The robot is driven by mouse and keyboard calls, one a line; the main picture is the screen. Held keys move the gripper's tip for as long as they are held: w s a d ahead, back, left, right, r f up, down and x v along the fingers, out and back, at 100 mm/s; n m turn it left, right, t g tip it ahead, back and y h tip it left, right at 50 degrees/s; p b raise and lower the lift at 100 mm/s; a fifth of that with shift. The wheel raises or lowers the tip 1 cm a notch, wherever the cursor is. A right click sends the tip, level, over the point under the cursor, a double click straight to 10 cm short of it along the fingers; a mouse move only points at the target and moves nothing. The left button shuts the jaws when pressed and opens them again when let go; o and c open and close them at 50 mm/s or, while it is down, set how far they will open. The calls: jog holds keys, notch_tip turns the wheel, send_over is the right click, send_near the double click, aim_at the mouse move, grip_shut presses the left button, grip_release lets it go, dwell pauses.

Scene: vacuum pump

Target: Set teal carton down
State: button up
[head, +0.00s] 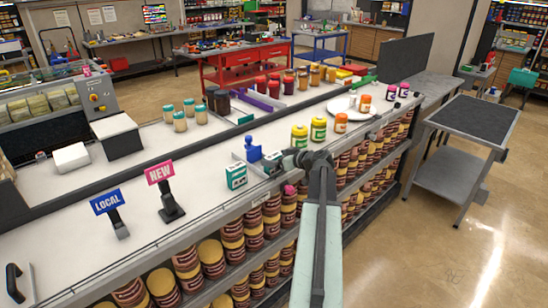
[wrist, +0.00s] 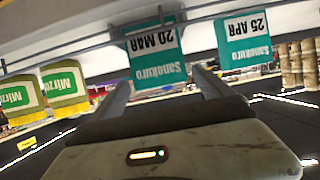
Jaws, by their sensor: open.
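A teal carton marked 20 MAR (wrist: 155,56) shows upside down in the wrist view, beyond and between the spread fingers of my gripper (wrist: 160,82). In the head view this teal carton (head: 271,163) stands on the white counter (head: 215,207), right at the tip of my gripper (head: 281,161), which partly hides it. My gripper is open; whether a finger touches the carton I cannot tell. A second teal carton (head: 236,176), marked 25 APR in the wrist view (wrist: 244,42), stands apart to the left in the head view.
A blue pump-like object (head: 252,150) stands just behind the cartons. A pink NEW sign (head: 160,172) and a blue LOCAL sign (head: 107,202) stand left. Shelves of jars lie below the counter's front edge.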

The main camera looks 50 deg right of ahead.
jog(key=p+v, duration=0.3)
jog(key=v, duration=0.7)
